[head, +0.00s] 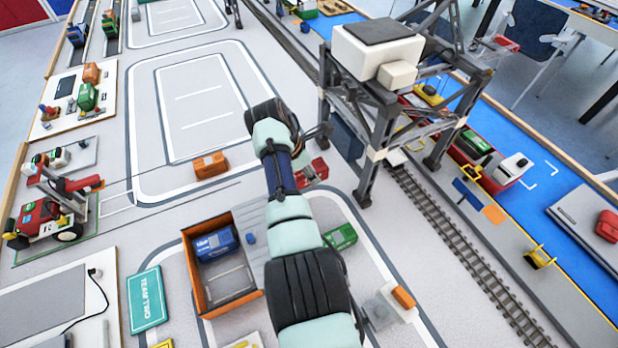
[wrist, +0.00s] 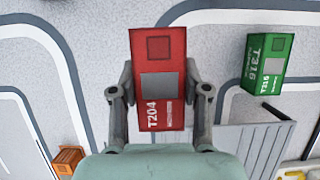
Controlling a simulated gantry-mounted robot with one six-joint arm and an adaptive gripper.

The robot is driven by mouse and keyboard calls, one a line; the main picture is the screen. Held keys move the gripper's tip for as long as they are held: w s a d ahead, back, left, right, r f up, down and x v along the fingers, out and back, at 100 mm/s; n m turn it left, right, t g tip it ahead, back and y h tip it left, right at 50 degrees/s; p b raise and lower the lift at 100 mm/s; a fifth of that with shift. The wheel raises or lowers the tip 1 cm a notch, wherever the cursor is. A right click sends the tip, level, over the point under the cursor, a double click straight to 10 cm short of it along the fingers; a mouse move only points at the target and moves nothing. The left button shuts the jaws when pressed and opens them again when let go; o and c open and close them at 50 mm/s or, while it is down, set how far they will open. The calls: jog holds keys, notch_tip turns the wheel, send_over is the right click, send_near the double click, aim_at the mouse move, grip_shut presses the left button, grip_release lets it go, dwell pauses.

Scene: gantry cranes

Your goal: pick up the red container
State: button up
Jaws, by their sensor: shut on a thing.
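The red container (wrist: 160,105), marked T204, sits between the two fingers of my gripper (wrist: 160,92) in the wrist view. The fingers are shut on its left and right long sides. In the head view the red container (head: 313,172) shows just right of my arm, which hides part of it and most of the gripper. I cannot tell whether it is touching the floor mat or is lifted.
A green container (wrist: 268,62), marked T316, lies right of the red one. An orange container (head: 210,165) lies to the left. An open orange-walled box (head: 190,262) holds a blue container (head: 215,245). A grey gantry crane (head: 378,150) stands close on the right.

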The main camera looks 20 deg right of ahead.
notch_tip(320, 180, up, 12)
jog(key=p, duration=0.3)
jog(key=shift+r, duration=0.25)
